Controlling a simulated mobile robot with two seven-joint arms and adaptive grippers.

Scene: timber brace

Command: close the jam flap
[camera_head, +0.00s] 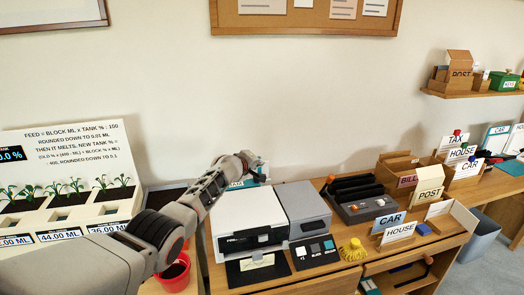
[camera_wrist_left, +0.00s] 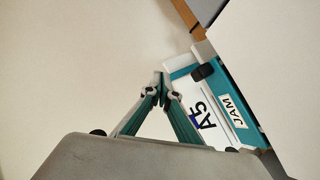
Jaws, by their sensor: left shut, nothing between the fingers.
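The white printer (camera_head: 248,222) stands on the wooden desk. In the wrist view a teal panel with a JAM label (camera_wrist_left: 237,110) sits along the white printer body (camera_wrist_left: 275,60), with a dark knob (camera_wrist_left: 204,71) by its upper end. I cannot tell how far the flap stands open. My left gripper (camera_head: 258,162) is above the printer's back edge, partly in front of a teal part there. In the wrist view its fingertips (camera_wrist_left: 160,87) meet, empty, left of the A5 surface and apart from the JAM panel. My right gripper is out of view.
A grey box (camera_head: 303,207) stands right of the printer. Plant trays (camera_head: 65,210) and a red pot (camera_head: 175,275) are at the left. A black-slotted unit (camera_head: 360,200), a yellow item (camera_head: 353,250) and labelled card holders (camera_head: 430,190) fill the right.

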